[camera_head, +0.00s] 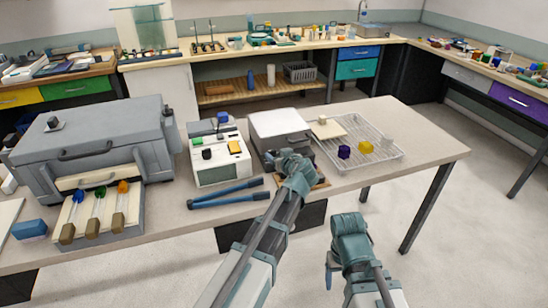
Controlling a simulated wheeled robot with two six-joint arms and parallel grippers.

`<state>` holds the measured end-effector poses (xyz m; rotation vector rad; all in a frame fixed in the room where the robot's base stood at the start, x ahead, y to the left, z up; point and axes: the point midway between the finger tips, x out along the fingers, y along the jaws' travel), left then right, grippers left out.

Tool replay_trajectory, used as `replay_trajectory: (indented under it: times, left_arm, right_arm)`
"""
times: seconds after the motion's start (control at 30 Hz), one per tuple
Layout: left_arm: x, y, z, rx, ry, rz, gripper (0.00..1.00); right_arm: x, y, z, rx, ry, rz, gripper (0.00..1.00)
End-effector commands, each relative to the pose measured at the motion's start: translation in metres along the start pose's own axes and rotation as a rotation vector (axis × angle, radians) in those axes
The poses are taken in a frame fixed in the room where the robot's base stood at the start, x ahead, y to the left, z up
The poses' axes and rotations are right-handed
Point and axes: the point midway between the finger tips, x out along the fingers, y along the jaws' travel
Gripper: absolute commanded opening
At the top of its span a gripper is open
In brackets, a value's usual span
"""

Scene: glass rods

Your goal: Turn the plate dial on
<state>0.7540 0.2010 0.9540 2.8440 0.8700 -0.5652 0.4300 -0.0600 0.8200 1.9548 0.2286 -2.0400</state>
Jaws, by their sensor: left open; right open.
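A squat box with a flat pale grey top plate (279,125), which looks like the hot plate, stands mid-bench. My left gripper (288,160) is open at its front edge and covers much of its front face. No dial can be made out there, and I cannot tell whether the fingers touch it. My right gripper (348,225) is open and empty, low in front of the bench and apart from everything on it.
A wire rack (385,157) holds a purple cube (344,152) and a yellow piece (365,147). A grey furnace-like box (95,145) fills the left. The bench's right end is clear.

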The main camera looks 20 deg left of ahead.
Motion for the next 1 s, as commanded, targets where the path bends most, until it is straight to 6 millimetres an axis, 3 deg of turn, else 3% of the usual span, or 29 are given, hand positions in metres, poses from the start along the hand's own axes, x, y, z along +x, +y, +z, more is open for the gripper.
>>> replay_trajectory:
  times: [0.1,0.3,0.7,1.0]
  left_arm:
    - [0.022,0.001,0.002,-0.001,0.000,-0.001,0.68]
    - [0.040,0.000,0.001,0.000,0.000,-0.001,0.68]
    - [0.044,0.000,0.000,0.000,0.000,0.000,0.68]
    - [0.044,0.000,0.000,0.000,0.000,0.000,0.15]
  right_arm:
    - [0.010,-0.001,-0.001,0.000,0.000,0.000,0.72]
    - [0.016,-0.002,-0.001,0.000,0.000,0.000,0.72]
    - [0.017,-0.002,-0.001,0.000,0.000,0.000,0.72]
    - [0.017,-0.002,-0.001,0.000,0.000,0.000,0.72]
